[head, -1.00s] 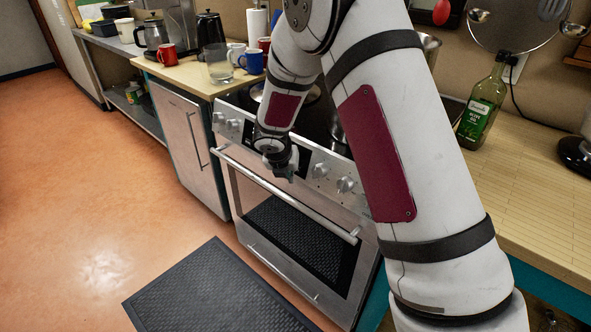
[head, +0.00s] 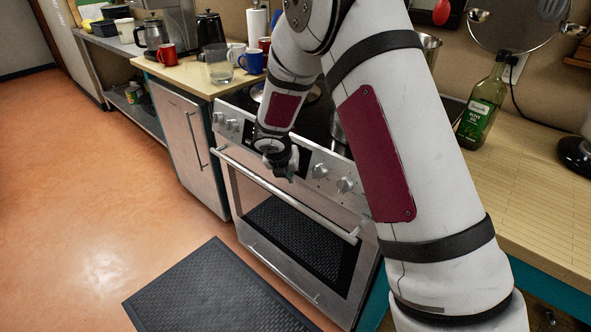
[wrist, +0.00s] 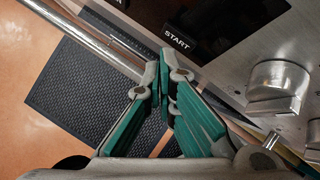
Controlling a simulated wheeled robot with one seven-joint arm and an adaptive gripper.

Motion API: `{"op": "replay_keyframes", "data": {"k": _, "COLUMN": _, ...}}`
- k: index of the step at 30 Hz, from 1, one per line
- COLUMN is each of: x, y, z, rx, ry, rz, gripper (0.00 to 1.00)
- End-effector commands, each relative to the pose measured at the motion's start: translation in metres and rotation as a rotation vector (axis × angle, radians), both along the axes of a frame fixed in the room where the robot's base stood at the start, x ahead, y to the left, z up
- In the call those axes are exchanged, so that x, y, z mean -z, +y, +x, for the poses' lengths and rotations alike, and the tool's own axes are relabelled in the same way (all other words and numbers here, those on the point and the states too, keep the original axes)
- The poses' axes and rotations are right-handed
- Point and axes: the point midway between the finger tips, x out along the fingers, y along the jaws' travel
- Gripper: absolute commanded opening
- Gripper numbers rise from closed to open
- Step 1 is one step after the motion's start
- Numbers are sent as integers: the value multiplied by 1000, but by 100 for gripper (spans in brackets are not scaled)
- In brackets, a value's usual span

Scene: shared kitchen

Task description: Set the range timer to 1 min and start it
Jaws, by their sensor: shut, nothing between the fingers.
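The range (head: 300,235) stands in front of me, with its control panel along the top front edge. In the wrist view, the black START button (wrist: 177,40) with white lettering sits on the panel beside the dark glass display (wrist: 222,18). My gripper (wrist: 162,72) is shut and empty, its green-padded fingers pointing at the panel, with the tips just below and left of START. I cannot tell whether they touch it. In the head view my gripper (head: 290,170) is in front of the panel's middle, and my arm hides part of the panel. No time reading shows.
Knobs (head: 345,185) flank the display, and one knob (wrist: 278,85) is close to the gripper's right. The oven handle (head: 285,195) runs below. A dark mat (head: 215,290) lies on the floor. Mugs and an olive oil bottle (head: 483,105) stand on the counters.

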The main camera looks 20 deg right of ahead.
Motion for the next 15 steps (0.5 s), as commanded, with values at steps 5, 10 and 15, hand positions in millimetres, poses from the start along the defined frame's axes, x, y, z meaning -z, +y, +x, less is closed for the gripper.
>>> {"op": "replay_keyframes", "data": {"k": 5, "x": 2, "y": -5, "z": 2, "rx": 1, "ry": 1, "rz": 0, "gripper": 0}}
{"op": "replay_keyframes", "data": {"k": 10, "x": 3, "y": -7, "z": 4, "rx": 1, "ry": 0, "rz": -1, "gripper": 0}}
{"op": "replay_keyframes", "data": {"k": 15, "x": 2, "y": -7, "z": 4, "rx": 0, "ry": 0, "rz": 0, "gripper": 0}}
